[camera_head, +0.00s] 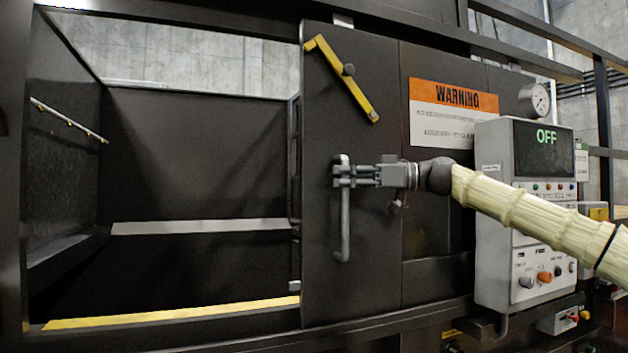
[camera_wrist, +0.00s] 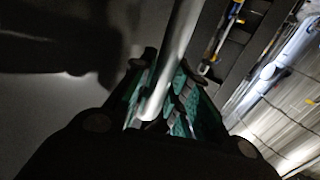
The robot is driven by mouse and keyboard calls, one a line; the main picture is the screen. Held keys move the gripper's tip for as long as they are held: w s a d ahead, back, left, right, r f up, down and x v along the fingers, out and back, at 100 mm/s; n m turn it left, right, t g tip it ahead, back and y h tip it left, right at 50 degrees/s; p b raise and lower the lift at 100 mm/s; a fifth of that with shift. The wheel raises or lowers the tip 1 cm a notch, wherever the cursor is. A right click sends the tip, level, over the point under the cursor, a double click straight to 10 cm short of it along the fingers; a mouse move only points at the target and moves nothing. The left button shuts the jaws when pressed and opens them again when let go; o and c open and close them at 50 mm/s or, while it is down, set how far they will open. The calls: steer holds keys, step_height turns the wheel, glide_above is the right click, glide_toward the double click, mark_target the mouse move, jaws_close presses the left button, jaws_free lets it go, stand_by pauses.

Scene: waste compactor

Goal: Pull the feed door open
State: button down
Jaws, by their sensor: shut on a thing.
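The feed door (camera_head: 350,110) is a dark panel with a yellow latch bar (camera_head: 345,80) on its upper part. A grey vertical bar handle (camera_head: 345,230) is fixed to its face. My gripper (camera_head: 345,176) is shut on the upper part of this handle. In the wrist view the handle (camera_wrist: 178,60) runs down between the fingers (camera_wrist: 160,100), which have green pads. The door stands at the right of a wide opening (camera_head: 200,160), whose dark interior shows. The fingertips' far side is hidden in the head view.
A control box (camera_head: 525,215) showing OFF stands right of the door, with my arm passing in front of it. A warning sign (camera_head: 454,113) and a round gauge (camera_head: 534,100) are above. A yellow-edged sill (camera_head: 170,314) runs along the opening's bottom.

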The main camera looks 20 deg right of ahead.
steer(key=d+p, duration=0.3)
steer(key=d, duration=1.7)
steer(key=shift+w+d, duration=0.2)
steer(key=shift+w, duration=0.25)
steer(key=c, duration=1.4)
jaws_free()
steer(key=shift+a, duration=0.1)
steer(key=shift+o, duration=0.2)
steer(key=v, duration=1.2)
steer(key=shift+d, duration=0.4)
steer(key=shift+f, duration=0.1)
steer(key=shift+a, duration=0.2)
